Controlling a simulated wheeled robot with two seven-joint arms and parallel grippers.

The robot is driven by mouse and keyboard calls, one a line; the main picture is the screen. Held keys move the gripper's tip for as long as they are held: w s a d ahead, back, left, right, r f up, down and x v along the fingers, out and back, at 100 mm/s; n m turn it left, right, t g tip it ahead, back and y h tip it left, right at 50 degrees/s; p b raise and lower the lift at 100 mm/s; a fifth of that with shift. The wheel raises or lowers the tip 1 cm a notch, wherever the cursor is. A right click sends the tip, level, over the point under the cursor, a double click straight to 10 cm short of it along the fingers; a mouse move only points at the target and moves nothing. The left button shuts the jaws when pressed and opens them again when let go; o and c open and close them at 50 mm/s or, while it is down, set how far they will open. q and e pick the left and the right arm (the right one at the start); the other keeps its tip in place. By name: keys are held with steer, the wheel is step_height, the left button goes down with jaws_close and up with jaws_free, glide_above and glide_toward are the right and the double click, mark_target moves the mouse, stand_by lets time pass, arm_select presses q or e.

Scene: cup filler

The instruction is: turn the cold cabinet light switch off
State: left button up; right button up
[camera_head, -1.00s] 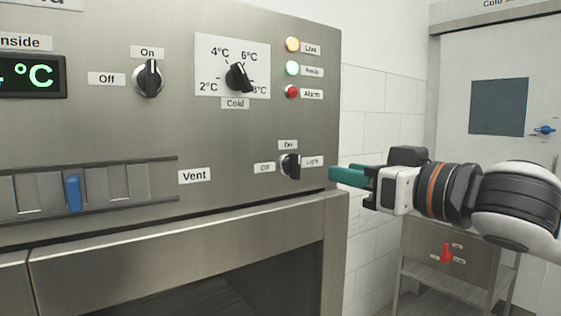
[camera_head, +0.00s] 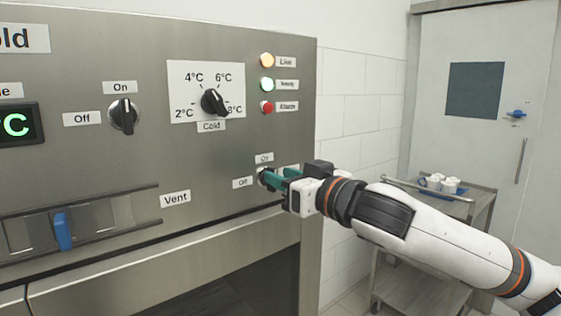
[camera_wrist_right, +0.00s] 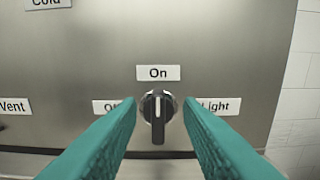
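The light switch is a black rotary knob with a pale pointer line on the steel cabinet front. In the right wrist view the knob (camera_wrist_right: 158,112) has its line upright, towards the On label (camera_wrist_right: 158,73). The Off label (camera_wrist_right: 112,106) is at its left and the Light label (camera_wrist_right: 218,106) at its right. My right gripper (camera_wrist_right: 158,118) is open, its green fingers on either side of the knob; I cannot tell whether they touch it. In the head view my right gripper (camera_head: 276,180) is at the panel and largely hides the knob (camera_head: 263,176). My left gripper is not in view.
Above the switch are a temperature dial (camera_head: 214,102), another On/Off knob (camera_head: 124,115) and three lamps (camera_head: 267,84). A blue slider (camera_head: 62,231) sits at the lower left. A trolley (camera_head: 440,190) with white cups stands at the right, before a door.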

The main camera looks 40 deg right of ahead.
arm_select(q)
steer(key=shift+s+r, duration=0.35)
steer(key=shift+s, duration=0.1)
arm_select(e)
steer(key=shift+w+a, duration=0.15)
steer(key=shift+w, duration=0.5)
steer(key=shift+c, duration=0.4)
jaws_close()
